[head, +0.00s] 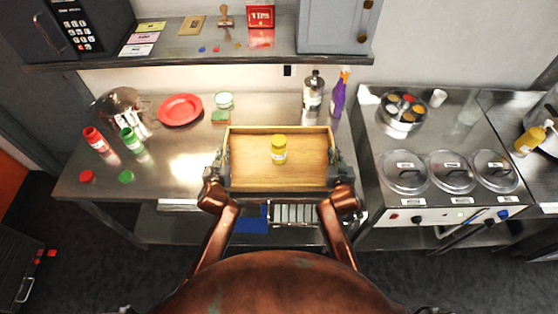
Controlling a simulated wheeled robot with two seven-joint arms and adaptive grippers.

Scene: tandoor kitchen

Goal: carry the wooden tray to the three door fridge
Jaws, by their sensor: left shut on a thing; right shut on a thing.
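The wooden tray (305,165) is held in front of me at the front edge of the steel counter, near the middle of the head view. A small yellow jar (279,150) stands upright in it. My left gripper (222,168) is shut on the tray's left side. My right gripper (337,170) is shut on its right side. The tray looks about level. I cannot tell whether its underside touches the counter. No three door fridge can be made out in this view.
The steel counter (185,165) carries a red plate (180,109), red and green bottles, a steel pump bottle (313,92) and a purple bottle (339,95). On the right stands a unit with several lidded pots (452,172). A shelf (200,52) hangs above. Dark floor shows at lower left.

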